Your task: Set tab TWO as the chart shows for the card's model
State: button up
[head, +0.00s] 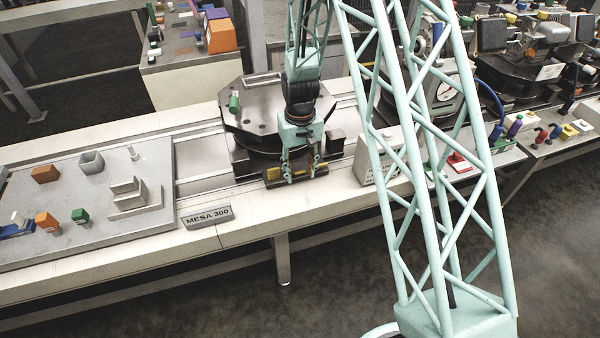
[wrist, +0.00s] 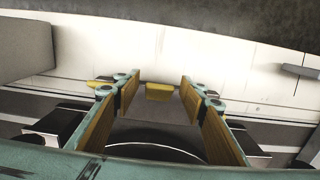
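My gripper (head: 290,168) points down at the front edge of the dark round fixture (head: 262,108) on the conveyor. In the wrist view my gripper (wrist: 158,88) has its two fingers wide apart. A small yellow tab (wrist: 159,92) lies beyond and between the fingertips, with a gap on both sides. Another yellow piece (wrist: 97,84) shows left of the fingers, partly hidden. In the head view a yellow piece (head: 272,173) shows beside the gripper. I cannot read any tab labels. The card (head: 207,216) reads "MESA 300". No chart is readable.
A pale box (head: 378,160) stands right of the fixture. A grey plate (head: 60,228) with blocks lies at the left. A green piece (head: 234,103) sits on the fixture's left side. The conveyor's front ledge (head: 150,240) is mostly clear.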

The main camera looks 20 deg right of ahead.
jog(key=c, duration=0.9)
jog(key=shift+s+f+t+b, duration=0.35)
jog(key=shift+t+b, duration=0.25)
jog(key=shift+b, duration=0.85)
jog(key=shift+s+d+f+t+b, duration=0.15)
jog(key=shift+f+t+b, duration=0.1)
jog(key=shift+t+b, duration=0.45)
jog(key=t+b, duration=0.1)
jog(key=b, duration=0.1)
jog(key=f+t+b, duration=0.1)
jog(key=b, duration=0.1)
jog(key=shift+s, duration=0.25)
jog(key=shift+b, duration=0.45)
jog(key=shift+s+f+t, duration=0.1)
jog(key=shift+f+t, duration=0.05)
jog(key=shift+t, duration=0.65)
